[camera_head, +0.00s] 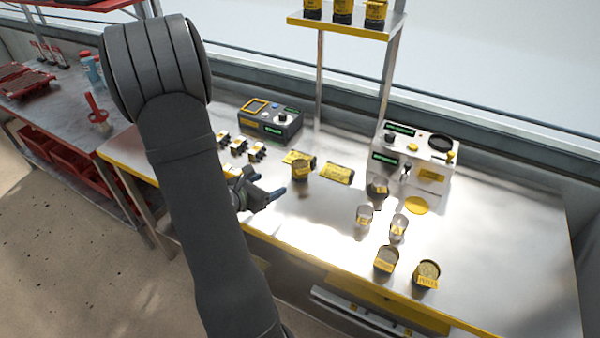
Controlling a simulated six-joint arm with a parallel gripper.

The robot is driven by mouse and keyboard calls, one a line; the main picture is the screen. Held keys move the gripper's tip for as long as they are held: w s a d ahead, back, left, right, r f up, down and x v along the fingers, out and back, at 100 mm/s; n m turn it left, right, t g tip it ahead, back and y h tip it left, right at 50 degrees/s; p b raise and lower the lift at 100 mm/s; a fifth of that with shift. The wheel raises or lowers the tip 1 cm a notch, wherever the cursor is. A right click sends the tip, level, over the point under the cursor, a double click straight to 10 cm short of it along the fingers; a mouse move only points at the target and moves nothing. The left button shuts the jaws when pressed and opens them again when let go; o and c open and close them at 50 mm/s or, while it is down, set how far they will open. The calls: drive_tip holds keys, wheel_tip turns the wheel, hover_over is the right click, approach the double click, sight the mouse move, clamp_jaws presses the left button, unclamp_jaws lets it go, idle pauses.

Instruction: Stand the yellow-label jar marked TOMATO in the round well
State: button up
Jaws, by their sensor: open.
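Several yellow-label jars stand on the metal bench: one (302,170) just right of my gripper, one (387,260) near the front edge and one (428,273) to its right. Their lettering is too small to read, so I cannot tell which is marked TOMATO. A white seeder machine (430,158) stands at the back right, with a dark round opening (440,144) on its top; I cannot tell whether this is the round well. My gripper (268,188) is open and empty, left of the nearest jar and apart from it. My arm hides part of the bench.
Two clear cups (364,215) (399,227) stand mid-bench, near a yellow disc (417,205). A dark-grey device (270,122), small yellow-black blocks (239,147) and flat yellow packets (339,173) lie behind. A raised shelf (345,27) holds more jars. The bench's right end is clear.

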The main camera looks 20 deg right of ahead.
sight(295, 171)
drive_tip(key=x, duration=1.1)
drive_tip(key=shift+d+f, duration=0.1)
drive_tip(key=shift+d, duration=0.1)
drive_tip(key=shift+x, duration=2.65)
drive_tip(key=shift+w, duration=0.15)
drive_tip(key=shift+c, duration=0.4)
drive_tip(key=c, duration=1.1)
drive_tip(key=shift+r, duration=0.25)
